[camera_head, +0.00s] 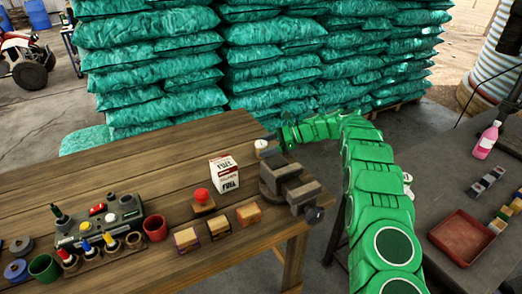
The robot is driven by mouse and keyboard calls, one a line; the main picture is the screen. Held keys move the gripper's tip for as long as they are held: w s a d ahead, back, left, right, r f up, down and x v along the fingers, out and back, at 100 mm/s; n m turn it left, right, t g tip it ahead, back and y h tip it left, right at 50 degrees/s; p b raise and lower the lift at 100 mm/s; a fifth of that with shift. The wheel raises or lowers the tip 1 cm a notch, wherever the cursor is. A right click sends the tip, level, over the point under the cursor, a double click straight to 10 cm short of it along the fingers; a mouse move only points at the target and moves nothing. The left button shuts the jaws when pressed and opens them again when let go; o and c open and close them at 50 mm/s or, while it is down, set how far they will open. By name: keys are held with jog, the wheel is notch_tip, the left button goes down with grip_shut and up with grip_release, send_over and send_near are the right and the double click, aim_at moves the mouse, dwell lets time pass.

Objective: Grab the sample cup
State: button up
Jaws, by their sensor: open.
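A small pale cup-like thing (261,149), which may be the sample cup, stands upright at the far edge of the wooden table (130,165), behind the grey vise. A red cup (156,230) and a green cup (43,268) stand at the front left of the table. My green arm reaches in from the right, and my gripper (270,139) is at the table's far edge, just above and right of the pale thing. It is open, with nothing visibly held. The fingers are small and dark here, so contact with the pale thing cannot be told.
The grey vise (290,183) stands close in front of the pale thing. A white and red box (224,174) is to its left. A red button (202,197), several small blocks and a tool rack (100,222) sit nearer. Stacked green sacks (270,60) rise behind the table.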

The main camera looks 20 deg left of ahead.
aim_at(256, 156)
jog(key=x, duration=0.4)
jog(key=shift+s+f, duration=0.1)
jog(key=shift+s, duration=0.15)
jog(key=c, duration=1.1)
jog(key=shift+o, duration=0.2)
